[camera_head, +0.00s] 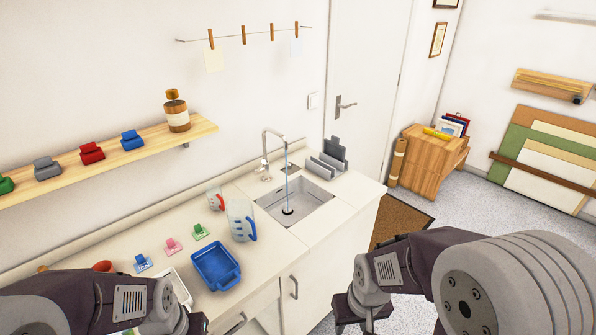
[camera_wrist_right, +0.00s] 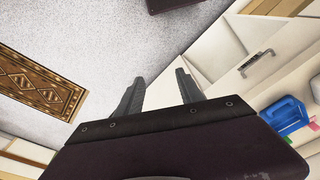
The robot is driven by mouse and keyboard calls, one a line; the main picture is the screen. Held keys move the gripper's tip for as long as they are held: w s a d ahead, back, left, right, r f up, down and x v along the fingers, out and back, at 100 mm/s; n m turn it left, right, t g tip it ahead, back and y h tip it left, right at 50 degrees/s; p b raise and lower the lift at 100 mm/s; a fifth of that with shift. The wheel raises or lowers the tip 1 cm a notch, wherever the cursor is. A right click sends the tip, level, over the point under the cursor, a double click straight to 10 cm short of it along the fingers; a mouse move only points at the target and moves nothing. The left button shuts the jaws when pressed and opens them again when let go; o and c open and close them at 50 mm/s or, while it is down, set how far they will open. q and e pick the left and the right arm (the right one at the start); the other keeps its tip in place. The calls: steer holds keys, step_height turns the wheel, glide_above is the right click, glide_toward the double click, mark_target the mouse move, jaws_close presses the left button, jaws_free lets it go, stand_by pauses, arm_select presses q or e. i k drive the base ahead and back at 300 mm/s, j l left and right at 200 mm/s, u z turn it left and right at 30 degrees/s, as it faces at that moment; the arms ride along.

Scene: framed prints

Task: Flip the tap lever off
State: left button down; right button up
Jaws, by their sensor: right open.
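The metal tap (camera_head: 272,135) stands at the back edge of the sink (camera_head: 312,208), and a thin blue stream of water falls from its spout into the basin. A small lever (camera_head: 262,166) shows low on the tap's body; its exact setting is too small to tell. My right gripper (camera_head: 362,322) is low in front of the counter, well away from the tap. In the right wrist view its two fingers (camera_wrist_right: 158,92) are apart with nothing between them. My left gripper (camera_head: 194,324) is at the bottom edge, mostly cut off, over the counter's near left part.
A measuring jug (camera_head: 241,220), a red-marked cup (camera_head: 216,199) and a blue tray (camera_head: 216,266) stand left of the sink. A grey rack (camera_head: 325,166) stands right of the tap. A wooden shelf (camera_head: 110,158) hangs above the counter. Open floor lies to the right.

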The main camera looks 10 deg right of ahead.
mark_target(257, 173)
steer(key=i+l+u, duration=0.1)
steer(key=i+u, duration=0.15)
steer(key=u, duration=0.2)
steer(key=i+l+u, duration=0.15)
steer(key=u, duration=0.3)
steer(key=i+l+u, duration=0.2)
steer(key=u, duration=0.25)
